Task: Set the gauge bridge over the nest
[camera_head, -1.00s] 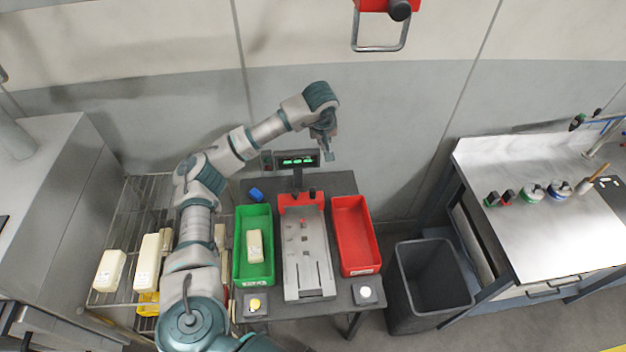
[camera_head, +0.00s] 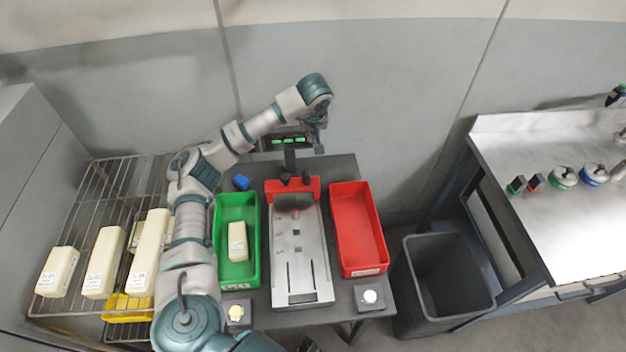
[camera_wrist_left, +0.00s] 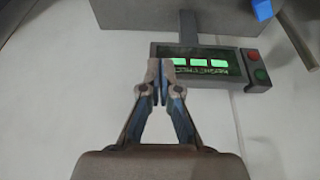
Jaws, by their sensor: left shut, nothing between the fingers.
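My left gripper (camera_head: 320,149) is raised beyond the bridge, near the display, touching nothing that I can see. In the left wrist view its fingertips (camera_wrist_left: 161,72) are together and empty in front of the green-lit display (camera_wrist_left: 205,64). My right gripper is not seen.
A green bin (camera_head: 224,268) with a pale block (camera_head: 237,242) stands left of the plate, a red bin (camera_head: 344,190) right. A blue object (camera_head: 241,182) lies behind the green bin. A wire rack (camera_head: 75,208) holds pale blocks. A grey waste bin (camera_head: 440,300) stands right of the table.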

